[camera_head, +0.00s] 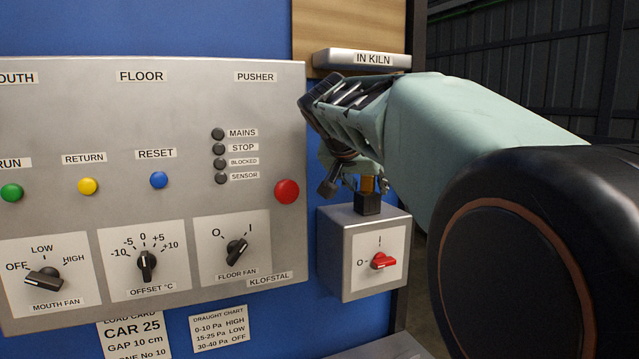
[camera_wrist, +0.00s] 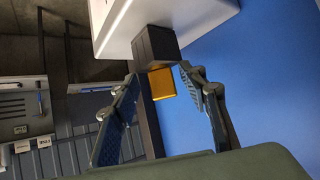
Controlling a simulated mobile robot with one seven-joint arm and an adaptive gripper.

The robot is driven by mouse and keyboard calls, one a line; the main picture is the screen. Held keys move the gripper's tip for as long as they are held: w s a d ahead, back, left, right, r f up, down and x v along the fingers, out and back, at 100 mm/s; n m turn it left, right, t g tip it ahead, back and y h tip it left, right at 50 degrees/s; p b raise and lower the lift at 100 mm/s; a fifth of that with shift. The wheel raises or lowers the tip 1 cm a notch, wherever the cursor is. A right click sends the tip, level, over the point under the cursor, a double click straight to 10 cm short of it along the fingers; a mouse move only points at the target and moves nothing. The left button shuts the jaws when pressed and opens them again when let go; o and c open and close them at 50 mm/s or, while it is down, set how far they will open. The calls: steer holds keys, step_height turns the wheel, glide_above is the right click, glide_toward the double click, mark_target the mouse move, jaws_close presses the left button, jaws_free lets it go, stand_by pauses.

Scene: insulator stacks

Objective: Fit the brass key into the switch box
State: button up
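The switch box (camera_head: 335,262) is a grey box on the blue wall panel, with a red knob (camera_head: 383,261) on its white front plate, pointing left toward O. A black block (camera_head: 368,204) stands on its top and also shows in the wrist view (camera_wrist: 155,45). The brass key (camera_head: 368,184) stands upright at the black block, lined up with it; how deep it sits is hidden. In the wrist view the key (camera_wrist: 162,84) lies between the fingertips of my gripper (camera_wrist: 158,73). The fingers are apart, with a gap on both sides of the key.
A grey control panel (camera_head: 115,195) with knobs, buttons and lamps is left of the switch box. An "IN KILN" plate (camera_head: 362,59) is above my gripper. A grey ledge (camera_head: 385,348) lies below the box. Dark corrugated wall (camera_head: 520,60) is at right.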

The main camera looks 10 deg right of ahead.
mark_target(366, 196)
steer(key=shift+f, duration=0.2)
step_height(366, 196, up, 10)
steer(key=shift+r, duration=0.2)
stand_by(0.3)
stand_by(0.4)
